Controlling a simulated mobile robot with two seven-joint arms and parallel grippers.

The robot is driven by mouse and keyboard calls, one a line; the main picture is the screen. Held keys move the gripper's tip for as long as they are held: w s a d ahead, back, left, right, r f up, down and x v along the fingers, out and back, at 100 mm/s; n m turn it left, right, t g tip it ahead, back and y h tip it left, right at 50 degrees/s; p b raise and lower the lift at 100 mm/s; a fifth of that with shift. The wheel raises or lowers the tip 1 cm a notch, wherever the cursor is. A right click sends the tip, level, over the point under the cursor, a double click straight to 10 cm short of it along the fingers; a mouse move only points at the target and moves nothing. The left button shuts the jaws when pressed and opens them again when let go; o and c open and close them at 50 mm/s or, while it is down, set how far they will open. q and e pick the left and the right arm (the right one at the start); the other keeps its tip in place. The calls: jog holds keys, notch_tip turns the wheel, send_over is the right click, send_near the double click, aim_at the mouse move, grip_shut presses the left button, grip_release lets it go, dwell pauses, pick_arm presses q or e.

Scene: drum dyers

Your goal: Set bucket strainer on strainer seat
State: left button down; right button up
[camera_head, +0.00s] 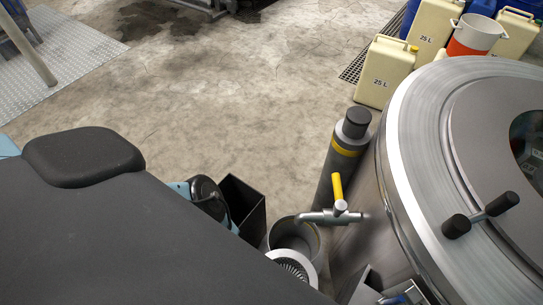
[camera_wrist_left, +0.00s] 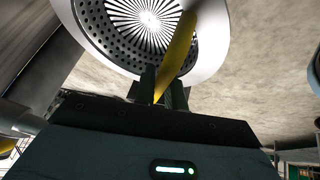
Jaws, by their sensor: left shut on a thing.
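The bucket strainer (camera_head: 293,262) has a pale rim and a slotted middle. In the head view it is partly hidden by a dark part of my own body. The left wrist view shows its perforated, slotted face (camera_wrist_left: 115,42) and a yellow handle (camera_wrist_left: 179,50). My left gripper (camera_wrist_left: 163,88) is shut on that handle. A round grey vessel (camera_head: 312,236), possibly the strainer seat, stands under the tap. The strainer overlaps its near side in the picture; I cannot tell whether they touch. My right gripper is not in view.
A grey tap (camera_head: 322,216) with a yellow lever reaches over the vessel. A dark post (camera_head: 343,150) with a yellow band stands behind it. A large metal drum (camera_head: 400,135) fills the right side. Cream canisters (camera_head: 383,75) stand at the back right.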

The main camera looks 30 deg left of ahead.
aim_at(280, 252)
pick_arm(q)
jog(key=shift+s, duration=0.2)
jog(key=shift+r, duration=0.1)
jog(key=shift+w+a, duration=0.15)
jog(key=shift+w, duration=0.4)
jog(key=shift+w+a, duration=0.15)
jog(key=shift+w, duration=0.4)
jog(key=shift+w+a, duration=0.25)
jog(key=shift+w, duration=0.5)
jog(key=shift+w+a, duration=0.25)
jog(key=shift+w, duration=0.45)
jog(key=shift+w+a+b, duration=0.1)
jog(key=shift+w+a, duration=0.2)
jog(key=shift+w, duration=0.55)
jog(key=shift+w+a+b, duration=0.15)
jog(key=shift+w+a, duration=0.1)
jog(key=shift+w, duration=0.65)
jog(key=shift+w+a+b, duration=0.1)
jog(key=shift+w+a, duration=0.2)
jog(key=shift+w, duration=0.55)
jog(key=w+a+f+b, duration=0.1)
jog(key=w+f+b, duration=0.4)
jog(key=shift+a, duration=0.3)
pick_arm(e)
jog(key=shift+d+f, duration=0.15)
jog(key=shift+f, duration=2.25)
